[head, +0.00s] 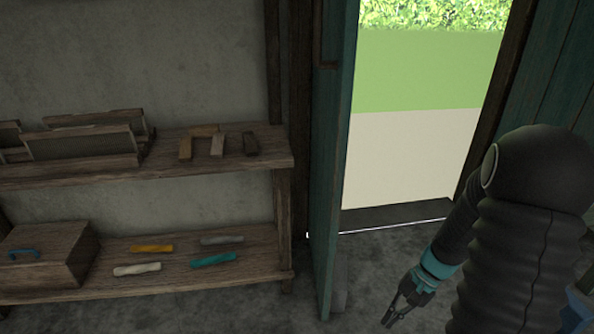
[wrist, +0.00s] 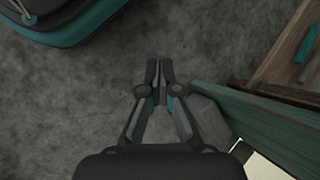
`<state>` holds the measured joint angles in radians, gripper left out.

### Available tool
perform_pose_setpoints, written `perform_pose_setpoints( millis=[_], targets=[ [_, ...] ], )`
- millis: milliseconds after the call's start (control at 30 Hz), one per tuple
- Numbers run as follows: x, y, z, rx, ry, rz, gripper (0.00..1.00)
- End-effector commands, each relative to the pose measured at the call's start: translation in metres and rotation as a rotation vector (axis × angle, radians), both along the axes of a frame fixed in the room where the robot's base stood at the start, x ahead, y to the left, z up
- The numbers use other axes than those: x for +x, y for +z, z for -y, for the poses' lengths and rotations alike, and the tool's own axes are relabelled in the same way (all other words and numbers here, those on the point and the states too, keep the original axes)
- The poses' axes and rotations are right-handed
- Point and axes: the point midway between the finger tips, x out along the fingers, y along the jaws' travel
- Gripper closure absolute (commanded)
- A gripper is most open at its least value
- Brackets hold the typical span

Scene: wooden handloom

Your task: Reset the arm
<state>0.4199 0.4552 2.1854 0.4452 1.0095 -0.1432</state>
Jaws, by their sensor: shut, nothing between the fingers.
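My gripper (head: 391,318) is at the lower right of the head view, pointing down toward the grey floor. It also shows in the wrist view (wrist: 159,66), with its two fingers close together and nothing between them. My arm comes down from the right in the head view, bent, with the gripper hanging below a teal band. The gripper is to the right of the open teal door (head: 333,170) and apart from the shelf.
The teal door also shows at the right of the wrist view (wrist: 265,130), near my gripper. A wooden shelf (head: 200,170) stands at left, holding several wooden pieces, a box (head: 60,262) and coloured yarn bundles (head: 213,259).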

Motion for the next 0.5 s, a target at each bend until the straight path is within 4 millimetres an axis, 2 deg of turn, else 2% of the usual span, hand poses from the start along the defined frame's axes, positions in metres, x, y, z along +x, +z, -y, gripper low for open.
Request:
perform_pose_setpoints(
  millis=[33, 100, 500],
  targets=[
    [-0.004, 0.019, -0.001, -0.041, 0.027, 0.026, 1.00],
    [-0.010, 0.037, -0.002, -0.092, 0.061, 0.054, 1.00],
    [-0.045, 0.138, -0.009, -0.355, 0.243, 0.271, 1.00]
  ],
)
